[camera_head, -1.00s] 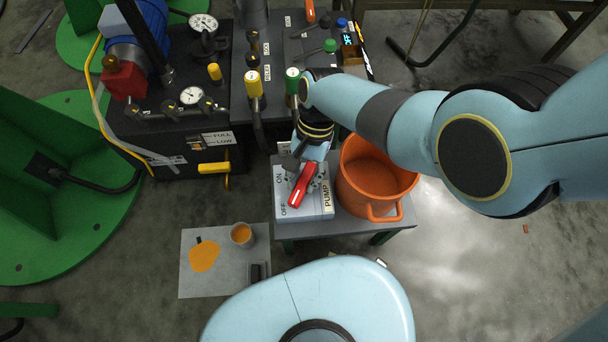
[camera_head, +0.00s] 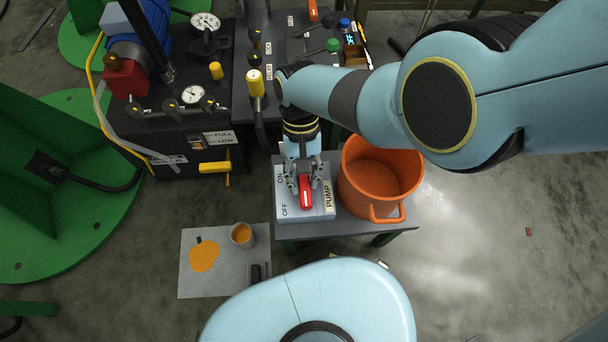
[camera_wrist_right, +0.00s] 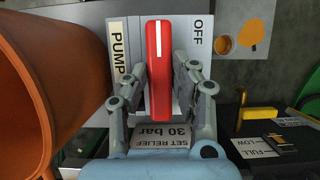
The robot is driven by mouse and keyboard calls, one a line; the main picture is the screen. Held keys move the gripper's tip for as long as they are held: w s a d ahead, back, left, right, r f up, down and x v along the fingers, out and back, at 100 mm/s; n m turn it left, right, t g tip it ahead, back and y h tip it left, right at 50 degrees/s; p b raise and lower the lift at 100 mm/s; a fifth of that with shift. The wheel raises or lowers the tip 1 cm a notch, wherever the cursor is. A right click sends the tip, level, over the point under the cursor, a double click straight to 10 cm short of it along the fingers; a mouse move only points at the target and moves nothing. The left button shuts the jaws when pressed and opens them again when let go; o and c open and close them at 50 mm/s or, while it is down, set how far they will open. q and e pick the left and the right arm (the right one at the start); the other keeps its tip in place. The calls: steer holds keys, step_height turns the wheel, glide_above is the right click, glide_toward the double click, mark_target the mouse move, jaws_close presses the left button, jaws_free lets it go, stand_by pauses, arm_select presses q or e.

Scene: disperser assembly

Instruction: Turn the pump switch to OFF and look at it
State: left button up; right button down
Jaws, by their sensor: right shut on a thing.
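The pump switch box (camera_head: 320,211) is light grey, with ON, OFF and PUMP labels. Its red handle (camera_head: 306,197) points nearly straight toward the box's front edge, to the right of the OFF label (camera_head: 284,211). My right gripper (camera_head: 304,181) reaches down and is shut on the handle. In the right wrist view the red handle (camera_wrist_right: 158,70) stands between the two fingers, its white mark at the top end, between PUMP and OFF. My left gripper is not in view.
An orange pot (camera_head: 385,212) stands right beside the box on a small grey table (camera_head: 345,230). A sheet (camera_head: 220,271) with an orange spill and a cup (camera_head: 242,235) lies on the floor at the left front. The black pump unit (camera_head: 190,165) with gauges is behind.

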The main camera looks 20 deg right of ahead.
steer(key=shift+s, duration=0.1)
steer(key=c, duration=1.1)
jaws_free()
steer(key=shift+w+r, duration=0.25)
steer(key=v, duration=1.1)
steer(key=shift+w+r, duration=0.1)
steer(key=shift+r, duration=0.05)
